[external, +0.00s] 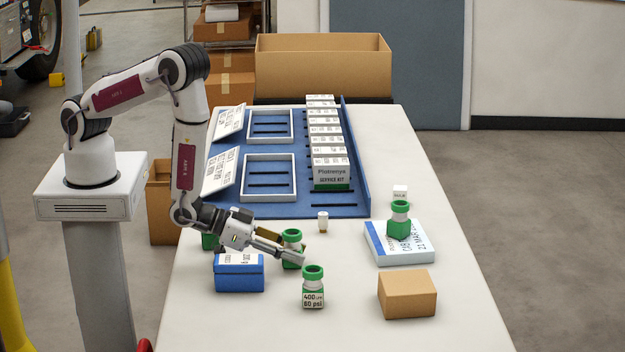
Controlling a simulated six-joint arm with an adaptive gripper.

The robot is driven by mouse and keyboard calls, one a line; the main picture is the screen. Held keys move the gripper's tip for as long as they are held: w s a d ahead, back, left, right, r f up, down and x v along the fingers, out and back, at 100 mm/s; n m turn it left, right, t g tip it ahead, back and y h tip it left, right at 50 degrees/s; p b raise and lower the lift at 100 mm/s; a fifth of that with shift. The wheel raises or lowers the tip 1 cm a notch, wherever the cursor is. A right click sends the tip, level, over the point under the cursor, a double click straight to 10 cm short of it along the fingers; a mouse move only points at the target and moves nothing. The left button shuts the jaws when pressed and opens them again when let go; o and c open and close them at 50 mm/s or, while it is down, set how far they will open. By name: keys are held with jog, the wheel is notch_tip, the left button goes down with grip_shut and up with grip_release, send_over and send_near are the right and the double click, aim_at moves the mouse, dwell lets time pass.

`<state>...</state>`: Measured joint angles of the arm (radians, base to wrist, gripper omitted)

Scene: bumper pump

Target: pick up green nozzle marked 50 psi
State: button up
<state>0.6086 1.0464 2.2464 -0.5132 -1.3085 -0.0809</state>
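One green-capped nozzle (313,287) stands upright at the front middle of the table. Its white label shows "400" and a psi number that looks like 60, though the first digit is small. A second green nozzle (291,237) stands just behind it, partly covered by my gripper, its label hidden. My gripper (289,249) is low over the table, its fingers spread and reaching alongside this second nozzle. Contact is not clear. A third green nozzle (399,219) stands on a white-and-blue box at the right. Another green piece (211,241) is mostly hidden behind my wrist.
A blue box (239,274) stands left of the front nozzle and a brown carton (407,294) to the right. A small white part (323,222) stands behind. The blue rack (346,212) with a row of white boxes fills the back. The front table edge is clear.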

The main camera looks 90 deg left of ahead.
jog(key=c, duration=0.5)
jog(key=shift+c, duration=0.2)
jog(key=shift+r, duration=0.2)
jog(key=shift+r, duration=4.8)
